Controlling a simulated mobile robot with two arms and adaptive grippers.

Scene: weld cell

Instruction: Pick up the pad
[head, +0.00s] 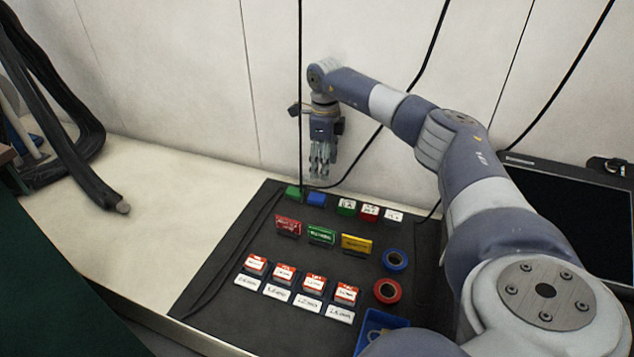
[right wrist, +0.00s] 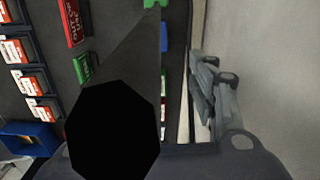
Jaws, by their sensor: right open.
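The task's pad is not named by colour. A small green pad (head: 293,192) and a blue pad (head: 316,199) lie side by side at the back edge of the dark mat (head: 225,262). My right gripper (head: 319,172) hangs fingers down above and just behind these pads, apart from them, open and empty. In the right wrist view a green block (right wrist: 154,3) shows at the top edge, and the gripper's fingers (right wrist: 200,88) are on the right. A large dark shape hides much of the middle there. My left gripper is not in view.
Small labelled boxes (head: 369,212) stand right of the pads. Coloured signs (head: 321,235), red-white boxes (head: 284,273), tape rolls (head: 395,259) and a blue bin (head: 372,325) are nearer. A black cable hangs beside the gripper. A wall (head: 180,90) stands close behind.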

